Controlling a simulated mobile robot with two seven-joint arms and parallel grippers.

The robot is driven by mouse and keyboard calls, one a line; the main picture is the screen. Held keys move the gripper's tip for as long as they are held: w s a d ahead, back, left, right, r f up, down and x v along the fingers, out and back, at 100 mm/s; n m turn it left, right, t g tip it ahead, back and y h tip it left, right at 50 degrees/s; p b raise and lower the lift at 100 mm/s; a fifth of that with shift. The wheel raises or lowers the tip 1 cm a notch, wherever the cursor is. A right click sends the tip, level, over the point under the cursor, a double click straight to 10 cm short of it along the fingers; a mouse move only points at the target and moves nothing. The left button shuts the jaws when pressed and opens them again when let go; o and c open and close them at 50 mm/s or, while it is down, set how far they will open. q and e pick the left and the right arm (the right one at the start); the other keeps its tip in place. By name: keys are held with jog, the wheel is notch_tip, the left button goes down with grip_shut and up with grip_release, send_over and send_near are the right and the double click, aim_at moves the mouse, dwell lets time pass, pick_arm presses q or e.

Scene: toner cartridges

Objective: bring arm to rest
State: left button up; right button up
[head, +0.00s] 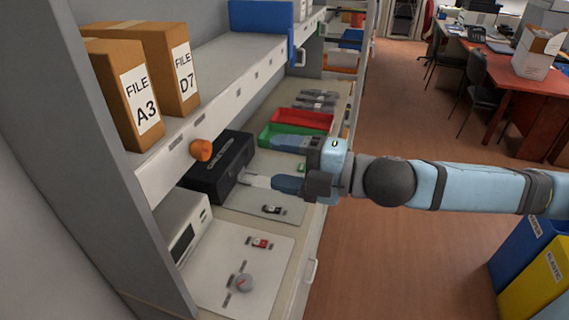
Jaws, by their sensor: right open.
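My right arm (440,182) reaches in from the right over the shelf counter. Its gripper (262,162) is open, with its fingers spread and nothing visible between them. The fingertips point left toward a black box (213,170) on the counter. The lower fingertip is close to the box's right end; I cannot tell whether it touches. The upper finger lies in front of a green tray (268,130). My left gripper is not in view.
A red tray (302,120) lies behind the green one. A white device (182,226) and mats with small parts (261,243) lie nearer. Open floor (420,260) lies right; bins (535,265) stand lower right.

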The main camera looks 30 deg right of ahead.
dwell(0.3)
jog(key=s+d+f+m+h, duration=0.1)
jog(key=s+f+m+h, duration=0.2)
jog(key=f+m+h, duration=0.95)
jog(key=s+d+f+m+g, duration=0.2)
jog(key=s+f+m+g, duration=0.25)
jog(key=s+f, duration=0.35)
jog(key=s+d+f+m+g, duration=0.35)
jog(key=s+f+m, duration=0.3)
jog(key=f, duration=0.25)
jog(key=w+a+f+t+y+p, duration=0.1)
jog(key=w+a+f+t, duration=0.1)
jog(key=f, duration=0.3)
jog(key=w+a+f+n+t+y+p, duration=0.1)
jog(key=w+a+f+t+y, duration=0.1)
jog(key=w+a+f+t, duration=0.1)
jog(key=shift+a+f+t, duration=0.7)
jog(key=shift+a+f, duration=0.55)
jog(key=shift+f, duration=0.35)
